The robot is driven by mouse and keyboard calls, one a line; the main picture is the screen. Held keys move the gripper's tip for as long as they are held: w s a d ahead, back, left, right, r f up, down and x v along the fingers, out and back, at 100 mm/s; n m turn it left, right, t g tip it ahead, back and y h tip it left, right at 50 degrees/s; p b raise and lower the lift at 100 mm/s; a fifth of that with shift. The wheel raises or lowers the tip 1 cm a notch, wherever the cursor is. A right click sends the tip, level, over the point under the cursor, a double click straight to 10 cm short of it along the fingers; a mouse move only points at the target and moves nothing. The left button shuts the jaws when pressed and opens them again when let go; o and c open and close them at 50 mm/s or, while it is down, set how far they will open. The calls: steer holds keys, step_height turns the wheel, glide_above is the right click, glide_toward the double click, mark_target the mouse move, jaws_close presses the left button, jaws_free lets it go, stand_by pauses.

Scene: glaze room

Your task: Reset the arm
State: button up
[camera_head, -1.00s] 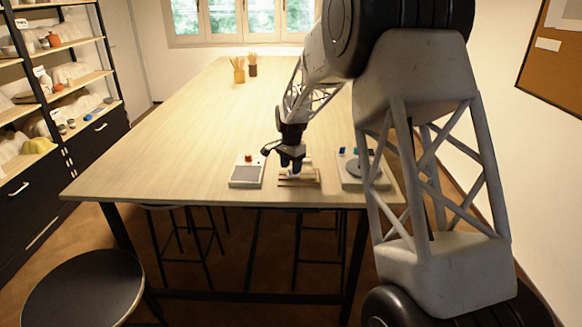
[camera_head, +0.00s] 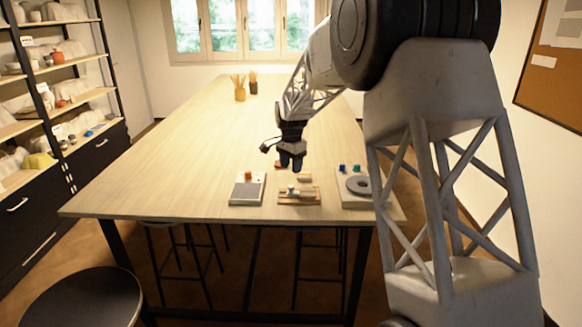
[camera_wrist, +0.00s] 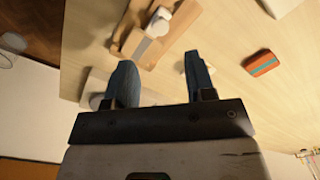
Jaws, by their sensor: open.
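My gripper (camera_head: 291,168) hangs above the near part of the table, just behind a small wooden stand (camera_head: 299,201) in the head view. Its two blue fingers are apart with nothing between them in the wrist view (camera_wrist: 158,62). The wooden stand, with a white rounded piece on it, also shows beyond the fingertips in the wrist view (camera_wrist: 128,38); the fingers look clear of it.
A grey tray-like panel (camera_head: 246,194) with an orange piece stands left of the stand. A board (camera_head: 351,200) with a grey ring and blue and teal pieces stands right. An orange-and-teal block (camera_wrist: 262,64) lies on the table. The table's middle is clear.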

steer(key=s+d+r+n, duration=0.1)
steer(key=s+d+r, duration=0.35)
steer(key=s, duration=0.45)
steer(key=s+d+r+n+t, duration=0.15)
steer(key=s+d+r, duration=0.3)
steer(key=s, duration=0.45)
steer(key=s+d+r+n, duration=0.2)
steer(key=s+d+r, duration=0.25)
steer(key=s, duration=0.45)
steer(key=s+d+f+n, duration=0.1)
steer(key=s+d, duration=0.1)
steer(key=s, duration=0.8)
steer(key=s+d+f+n, duration=0.2)
steer(key=s+d, duration=0.1)
steer(key=s, duration=0.7)
steer(key=s+d+f+n+t, duration=0.1)
steer(key=s+d+f, duration=0.1)
steer(key=s, duration=0.8)
steer(key=shift+s+d+f, duration=0.15)
steer(key=shift+s, duration=0.1)
stand_by(0.3)
